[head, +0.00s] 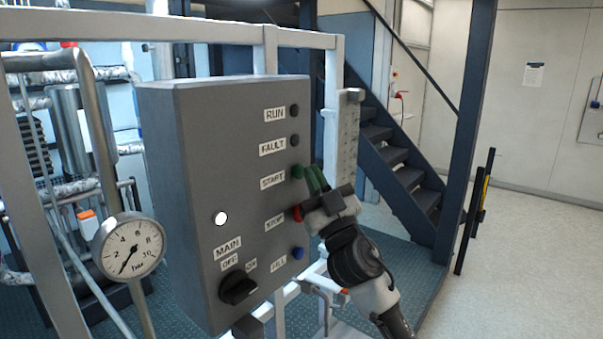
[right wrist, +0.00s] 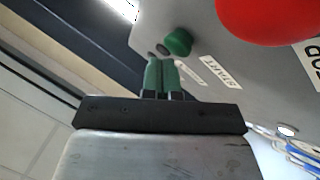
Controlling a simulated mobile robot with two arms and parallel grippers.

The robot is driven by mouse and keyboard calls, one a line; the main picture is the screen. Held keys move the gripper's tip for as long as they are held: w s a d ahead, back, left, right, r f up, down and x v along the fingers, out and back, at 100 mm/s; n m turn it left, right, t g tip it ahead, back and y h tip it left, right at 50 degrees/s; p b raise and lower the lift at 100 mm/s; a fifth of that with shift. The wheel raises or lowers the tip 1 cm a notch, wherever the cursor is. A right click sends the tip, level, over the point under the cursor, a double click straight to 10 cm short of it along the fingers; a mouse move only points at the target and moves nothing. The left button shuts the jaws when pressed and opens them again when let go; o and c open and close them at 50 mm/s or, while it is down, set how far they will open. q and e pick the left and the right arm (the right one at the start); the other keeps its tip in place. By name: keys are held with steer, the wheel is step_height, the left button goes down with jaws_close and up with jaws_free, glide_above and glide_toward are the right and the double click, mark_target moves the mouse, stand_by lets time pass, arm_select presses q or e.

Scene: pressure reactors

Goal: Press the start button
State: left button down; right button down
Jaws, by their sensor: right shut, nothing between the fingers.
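The green start button (head: 297,172) sits on the front of the grey control box (head: 200,130), beside the START label. My right gripper (head: 315,180) is shut and empty, with its green fingertips just right of the start button in the head view. In the right wrist view the green button (right wrist: 178,42) is just beyond the fingertips (right wrist: 161,62) and slightly to their right. A small gap shows there between tips and button. The red stop button (head: 297,214) is below start and looms large in the right wrist view (right wrist: 268,15). My left gripper is not in view.
The box also carries dark RUN (head: 294,104) and FAULT (head: 293,140) lamps, a blue button (head: 298,253) and a black MAIN knob (head: 238,288). A pressure gauge (head: 129,246) stands left. White frame posts surround the box. Stairs (head: 395,160) rise behind; open floor lies right.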

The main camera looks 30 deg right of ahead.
steer(key=shift+w+a, duration=0.2)
steer(key=shift+w, duration=0.2)
stand_by(0.5)
steer(key=shift+s+d, duration=0.35)
steer(key=shift+s, duration=0.45)
steer(key=s, duration=0.1)
steer(key=s+d, duration=0.1)
steer(key=s, duration=0.1)
steer(key=s+d, duration=0.1)
steer(key=shift+s+p, duration=0.3)
stand_by(0.9)
